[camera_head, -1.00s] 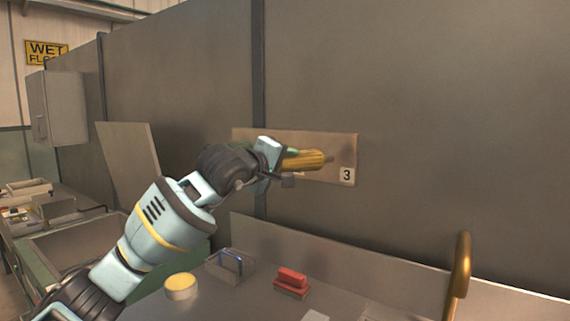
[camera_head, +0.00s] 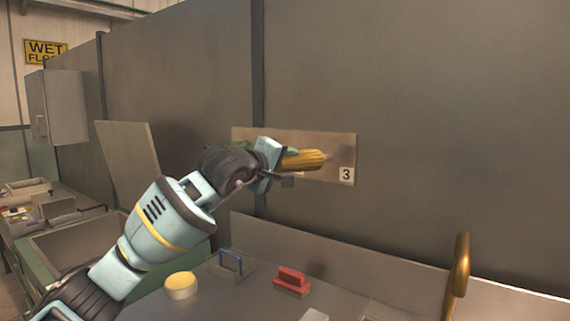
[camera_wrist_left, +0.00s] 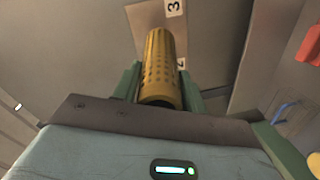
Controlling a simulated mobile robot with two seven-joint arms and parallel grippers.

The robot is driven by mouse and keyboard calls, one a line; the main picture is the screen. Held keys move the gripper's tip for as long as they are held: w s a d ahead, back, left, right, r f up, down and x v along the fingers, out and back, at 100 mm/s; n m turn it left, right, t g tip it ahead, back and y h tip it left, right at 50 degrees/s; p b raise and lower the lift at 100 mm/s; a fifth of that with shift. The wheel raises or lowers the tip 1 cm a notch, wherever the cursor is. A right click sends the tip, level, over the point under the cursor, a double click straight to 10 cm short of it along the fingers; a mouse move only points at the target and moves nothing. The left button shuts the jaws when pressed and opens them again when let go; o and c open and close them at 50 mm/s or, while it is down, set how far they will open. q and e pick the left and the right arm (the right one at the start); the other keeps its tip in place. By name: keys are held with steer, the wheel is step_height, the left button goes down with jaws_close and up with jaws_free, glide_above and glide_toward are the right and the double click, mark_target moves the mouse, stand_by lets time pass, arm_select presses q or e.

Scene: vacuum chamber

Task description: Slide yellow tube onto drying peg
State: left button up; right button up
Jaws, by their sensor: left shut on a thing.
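The yellow tube (camera_head: 304,159) is held by my left gripper (camera_head: 288,161) in front of a brown board (camera_head: 341,145) on the grey wall. The tube points to the right in the head view. In the left wrist view, the perforated tube (camera_wrist_left: 161,66) sits between the green fingers of my left gripper (camera_wrist_left: 160,84), its far end toward the board (camera_wrist_left: 145,18). A label "3" marks the board's right end; a "2" shows beside the tube in the wrist view. I cannot make out a peg clearly or tell whether the tube is around one. My right gripper is out of view.
Below the board, the bench holds a round yellow-topped thing (camera_head: 181,286), a blue handle (camera_head: 231,262) and a red block-like thing (camera_head: 291,281). A gold curved bar (camera_head: 459,270) rises at the right. The wall right of the board is clear.

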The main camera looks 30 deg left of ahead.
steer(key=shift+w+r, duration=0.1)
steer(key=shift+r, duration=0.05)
arm_select(q)
steer(key=shift+w, duration=0.1)
steer(key=shift+w+f, duration=0.1)
steer(key=shift+w, duration=0.75)
steer(key=shift+w+d+f, duration=0.1)
steer(key=shift+w, duration=0.65)
steer(key=shift+w+d+f, duration=0.1)
steer(key=shift+w, duration=0.6)
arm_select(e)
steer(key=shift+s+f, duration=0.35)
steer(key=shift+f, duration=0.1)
arm_select(q)
steer(key=shift+w, duration=0.15)
